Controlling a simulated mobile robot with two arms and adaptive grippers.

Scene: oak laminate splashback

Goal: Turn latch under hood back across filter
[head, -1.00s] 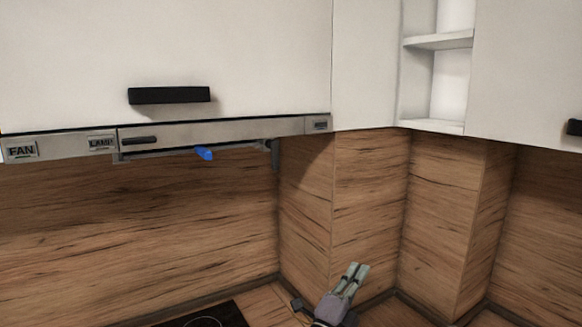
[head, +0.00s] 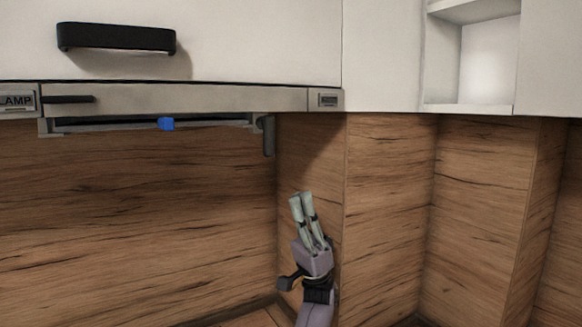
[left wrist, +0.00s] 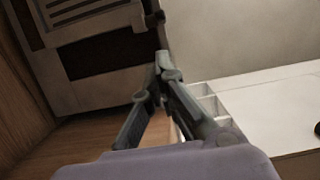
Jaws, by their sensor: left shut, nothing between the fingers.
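The hood (head: 200,98) is a metal strip under the white cabinet. Below it the filter's edge (head: 105,125) shows with a blue tab (head: 166,124). A dark grey piece (head: 268,137), which looks like the latch, hangs down at the hood's right end. In the left wrist view the filter (left wrist: 100,50) is a dark slotted panel at upper left, with a dark bar (left wrist: 154,18) at its right edge. My left gripper (head: 301,197) is shut and empty, pointing up, below and right of the grey piece and apart from it. My right gripper is out of view.
A black cabinet handle (head: 115,38) is above the hood. White cabinets (head: 382,60) and an open shelf (head: 470,108) are to the right. A wood splashback (head: 130,210) and a wooden corner box (head: 385,200) stand behind and right of my gripper. Space under the hood is clear.

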